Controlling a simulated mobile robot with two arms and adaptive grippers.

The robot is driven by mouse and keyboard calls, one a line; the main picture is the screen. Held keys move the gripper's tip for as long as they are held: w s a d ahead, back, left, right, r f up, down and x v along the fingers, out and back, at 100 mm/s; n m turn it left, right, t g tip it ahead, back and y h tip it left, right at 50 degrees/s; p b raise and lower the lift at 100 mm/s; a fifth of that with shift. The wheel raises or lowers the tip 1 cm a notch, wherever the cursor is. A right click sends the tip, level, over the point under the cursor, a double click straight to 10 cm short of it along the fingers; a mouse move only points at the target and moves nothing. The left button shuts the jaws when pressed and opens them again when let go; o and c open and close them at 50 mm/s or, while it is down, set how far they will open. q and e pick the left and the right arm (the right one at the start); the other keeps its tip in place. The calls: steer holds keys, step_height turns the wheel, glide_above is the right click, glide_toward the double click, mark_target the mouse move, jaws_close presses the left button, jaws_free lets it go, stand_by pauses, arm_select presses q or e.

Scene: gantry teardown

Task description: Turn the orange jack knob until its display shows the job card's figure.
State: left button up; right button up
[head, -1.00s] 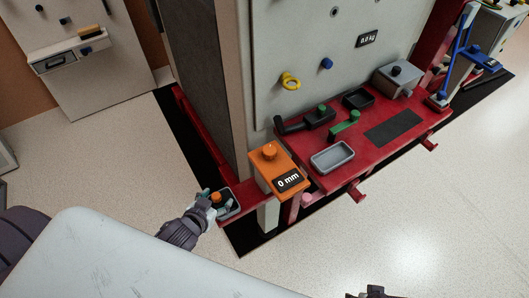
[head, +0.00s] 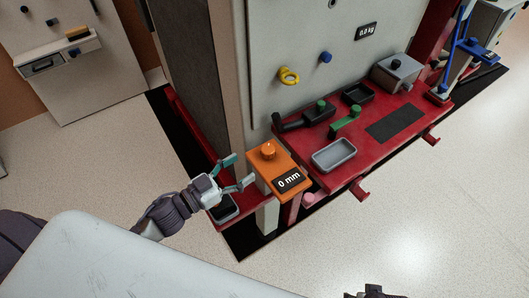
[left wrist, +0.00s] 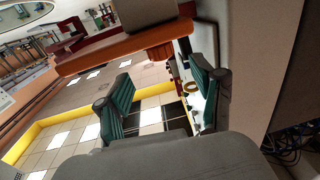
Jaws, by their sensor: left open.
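The orange jack (head: 262,172) is a box on a pale post at the near left corner of the red frame. Its round orange knob (head: 267,151) stands on top, and its display (head: 289,180) reads 0 mm. My left gripper (head: 241,171) is open and empty just left of the jack, its teal-padded fingers pointing towards it. In the left wrist view the open fingers (left wrist: 160,75) show, with an orange slab (left wrist: 115,48) and a ribbed orange knob (left wrist: 160,51) beyond them. No job card is readable. A dark part at the bottom edge may be my right gripper.
A small dark tray (head: 226,210) lies under my left gripper. The red bench (head: 375,150) holds a grey tray (head: 333,142), green-knobbed parts and a grey box (head: 397,72). A yellow ring (head: 289,76) is on the upright panel. Floor to the right is clear.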

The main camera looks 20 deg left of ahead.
mark_target(262, 154)
arm_select(q)
steer(key=x, duration=0.7)
steer(key=shift+w+d, duration=0.15)
steer(key=shift+w, duration=0.1)
steer(key=shift+w+d, duration=0.25)
steer(key=shift+w, duration=0.15)
arm_select(e)
steer(key=shift+w+r, duration=0.15)
steer(key=shift+r, duration=0.45)
steer(key=shift+w+r, duration=0.15)
steer(key=shift+r, duration=0.4)
